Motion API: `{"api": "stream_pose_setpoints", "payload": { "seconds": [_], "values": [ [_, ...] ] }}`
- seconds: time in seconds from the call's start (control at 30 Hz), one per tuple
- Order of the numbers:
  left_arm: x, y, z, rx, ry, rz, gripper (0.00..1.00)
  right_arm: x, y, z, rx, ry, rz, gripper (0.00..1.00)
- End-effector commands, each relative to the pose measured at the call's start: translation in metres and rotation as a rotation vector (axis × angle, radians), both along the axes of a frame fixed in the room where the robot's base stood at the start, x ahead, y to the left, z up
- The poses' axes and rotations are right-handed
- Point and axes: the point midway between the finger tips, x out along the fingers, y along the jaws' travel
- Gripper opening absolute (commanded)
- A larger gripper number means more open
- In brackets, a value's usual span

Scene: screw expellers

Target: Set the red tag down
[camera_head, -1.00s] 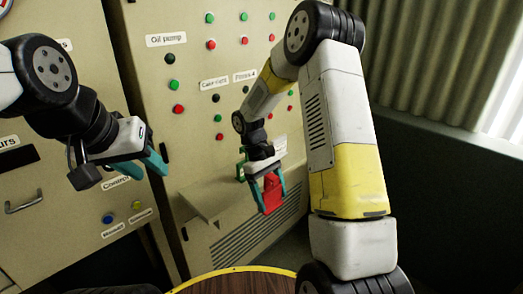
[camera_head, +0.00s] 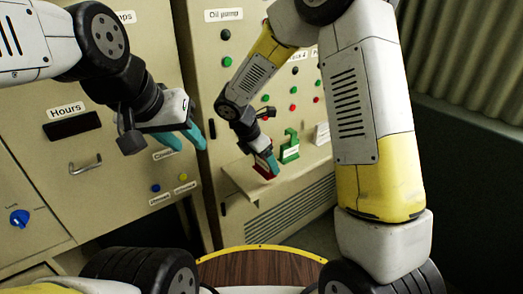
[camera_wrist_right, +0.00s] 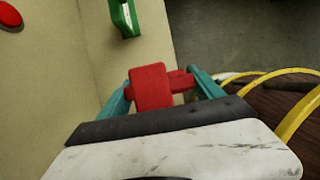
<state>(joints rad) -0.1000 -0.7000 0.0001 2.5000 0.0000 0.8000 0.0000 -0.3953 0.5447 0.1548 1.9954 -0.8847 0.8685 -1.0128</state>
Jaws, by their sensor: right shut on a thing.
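My right gripper (camera_head: 268,163) is shut on the red tag (camera_head: 264,171), close over the sloping beige ledge of the cabinet. I cannot tell whether the tag touches the ledge. In the right wrist view the red tag (camera_wrist_right: 152,88) sits between the teal fingers of my right gripper (camera_wrist_right: 165,88). A green tag (camera_head: 290,150) is just right of the red tag, at the back of the ledge; it also shows at the top of the wrist view (camera_wrist_right: 125,18). My left gripper (camera_head: 185,139) is open and empty in front of the left cabinet.
The ledge (camera_head: 290,178) has bare surface at its front. A white card (camera_head: 322,133) stands right of the green tag. Cabinet panels with buttons rise behind.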

Motion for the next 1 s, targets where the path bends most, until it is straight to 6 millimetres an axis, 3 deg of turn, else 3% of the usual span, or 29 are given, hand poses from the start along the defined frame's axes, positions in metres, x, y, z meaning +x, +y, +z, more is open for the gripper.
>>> {"api": "stream_pose_setpoints", "payload": {
  "seconds": [0.1, 0.4, 0.63, 0.97, 1.0],
  "values": [
    [0.000, 0.000, 0.000, 0.000, 0.000, 0.000, 0.36, 0.022, 0.010, -0.003, 0.000, -0.001, -0.002, 0.34],
    [0.000, 0.000, 0.000, 0.000, 0.000, 0.000, 0.36, 0.044, 0.021, -0.005, 0.001, 0.001, -0.002, 0.34],
    [0.000, 0.000, 0.000, 0.000, 0.000, 0.000, 0.36, 0.042, 0.020, -0.039, -0.002, 0.002, -0.001, 0.34],
    [0.000, 0.000, 0.000, 0.000, 0.000, 0.000, 0.36, 0.043, 0.020, -0.042, 0.000, 0.000, -0.002, 0.34],
    [0.000, 0.000, 0.000, 0.000, 0.000, 0.000, 0.36, 0.042, 0.020, -0.042, 0.000, 0.000, -0.002, 0.78]
  ]
}}
